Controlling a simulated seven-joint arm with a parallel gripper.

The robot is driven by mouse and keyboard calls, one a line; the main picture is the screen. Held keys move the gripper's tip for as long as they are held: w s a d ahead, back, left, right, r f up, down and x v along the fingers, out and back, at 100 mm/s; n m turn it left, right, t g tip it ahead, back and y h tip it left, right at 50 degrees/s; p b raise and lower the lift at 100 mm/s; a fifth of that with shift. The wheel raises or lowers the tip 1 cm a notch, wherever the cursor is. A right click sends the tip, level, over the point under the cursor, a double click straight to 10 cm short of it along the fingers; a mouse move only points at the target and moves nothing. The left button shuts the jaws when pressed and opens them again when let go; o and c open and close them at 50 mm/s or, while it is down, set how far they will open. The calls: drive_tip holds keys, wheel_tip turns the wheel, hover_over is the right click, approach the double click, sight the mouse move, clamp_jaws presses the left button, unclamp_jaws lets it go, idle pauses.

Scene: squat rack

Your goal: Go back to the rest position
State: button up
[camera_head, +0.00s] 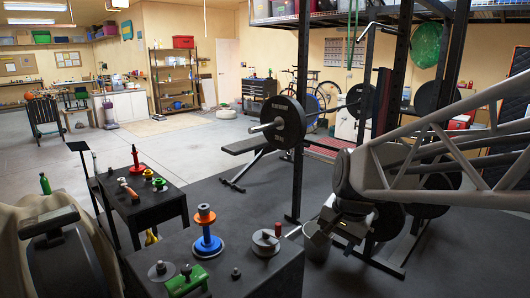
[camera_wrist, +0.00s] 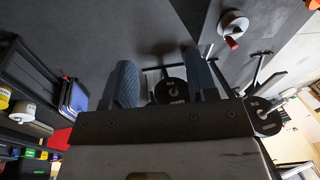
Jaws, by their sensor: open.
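My gripper shows in the wrist view (camera_wrist: 158,66) with its two blue textured fingers spread apart and nothing between them. Dark floor and a weight plate (camera_wrist: 171,91) show beyond the fingers. In the head view, my arm comes in from the right edge, and its wrist end hangs beside the squat rack (camera_head: 300,110), well right of the tables. The fingers are hard to make out in the head view.
A near black table (camera_head: 255,278) holds an orange and blue spool (camera_head: 206,232), a grey disc (camera_head: 265,243) and a green piece (camera_head: 186,281). Another black table (camera_head: 150,207) stands behind it. A bench (camera_head: 248,145) and a barbell plate (camera_head: 278,122) stand near the rack. Open floor lies left of the bench.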

drive_tip(key=s+d+n, duration=0.1)
drive_tip(key=s+n, duration=0.2)
drive_tip(key=s, duration=0.5)
drive_tip(key=s+d+f+n+h, duration=0.1)
drive_tip(key=s+d+n, duration=0.1)
drive_tip(key=s, duration=0.7)
drive_tip(key=shift+f+n+h, duration=0.3)
drive_tip(key=shift+n, duration=0.5)
